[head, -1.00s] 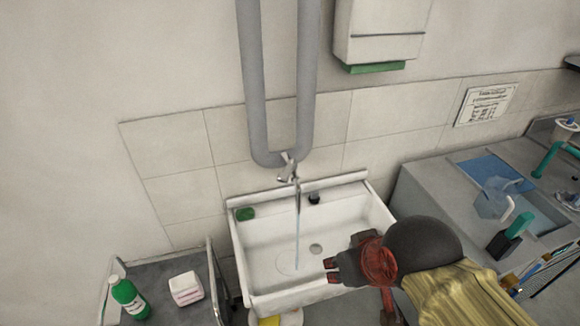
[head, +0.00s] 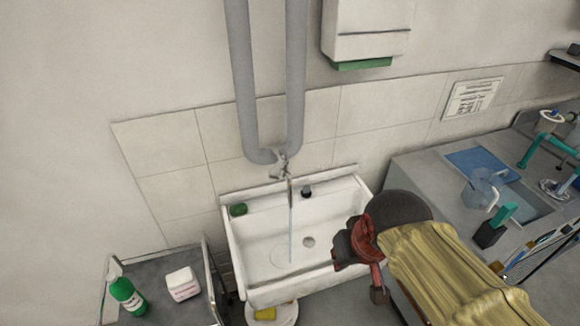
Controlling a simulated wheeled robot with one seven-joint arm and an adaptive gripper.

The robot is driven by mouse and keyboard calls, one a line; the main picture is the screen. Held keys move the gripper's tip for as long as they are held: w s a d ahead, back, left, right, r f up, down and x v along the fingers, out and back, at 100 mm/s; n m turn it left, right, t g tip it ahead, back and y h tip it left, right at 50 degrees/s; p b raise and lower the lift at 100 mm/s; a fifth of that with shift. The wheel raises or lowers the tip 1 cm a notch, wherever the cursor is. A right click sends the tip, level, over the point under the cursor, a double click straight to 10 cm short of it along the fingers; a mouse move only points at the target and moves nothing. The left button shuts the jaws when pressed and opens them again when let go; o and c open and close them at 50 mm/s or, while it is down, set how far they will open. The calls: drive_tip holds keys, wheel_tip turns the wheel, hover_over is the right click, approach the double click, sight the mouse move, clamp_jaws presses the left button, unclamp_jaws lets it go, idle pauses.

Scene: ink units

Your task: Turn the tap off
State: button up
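The metal tap (head: 281,165) is on the wall above the back of the white sink (head: 330,262), below the grey pipes. A thin stream of water (head: 291,228) runs from its spout down into the basin. The tap's handle is too small to make out clearly. My gripper (head: 343,248) is over the sink's right front part, to the right of and nearer than the tap, apart from it. Its dark fingers are small and bunched in view, so I cannot see whether there is a gap between them. I see nothing held in it.
A green soap piece (head: 238,209) and a dark stopper (head: 307,191) are on the sink's back ledge. A trolley (head: 150,275) with a green bottle (head: 126,296) and white box (head: 183,284) stands left. A counter (head: 420,160) is at right. A dispenser (head: 367,30) hangs above.

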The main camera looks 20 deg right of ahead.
sight(279, 167)
drive_tip(key=d+f+m+g+p, duration=0.1)
drive_tip(key=d+f+m+g, duration=0.1)
drive_tip(key=d, duration=0.1)
drive_tip(key=shift+w+d+f+p, duration=0.1)
drive_tip(key=shift+w+f+p, duration=0.1)
drive_tip(key=shift+w+p, duration=0.15)
clamp_jaws()
drive_tip(key=w+f+m+y+p, duration=0.55)
drive_tip(key=m+y, duration=0.45)
drive_tip(key=m, duration=0.2)
drive_tip(key=w+d+r+m+t+y+p, duration=0.1)
drive_tip(key=w+d+r+m+t+y, duration=0.1)
drive_tip(key=w+d+r+m+t, duration=0.1)
drive_tip(key=w+d+r+m+t+y, duration=0.2)
drive_tip(key=w+r+m+t, duration=0.3)
drive_tip(key=w, duration=0.5)
drive_tip(key=shift+w+d+m+t+y+p, duration=0.15)
drive_tip(key=shift+d+m+t+y+p, duration=0.35)
drive_tip(key=shift+m, duration=0.6)
drive_tip(key=shift+r, duration=0.1)
drive_tip(key=b+x, duration=0.1)
drive_tip(key=x, duration=1.3)
drive_tip(key=shift+b, duration=0.4)
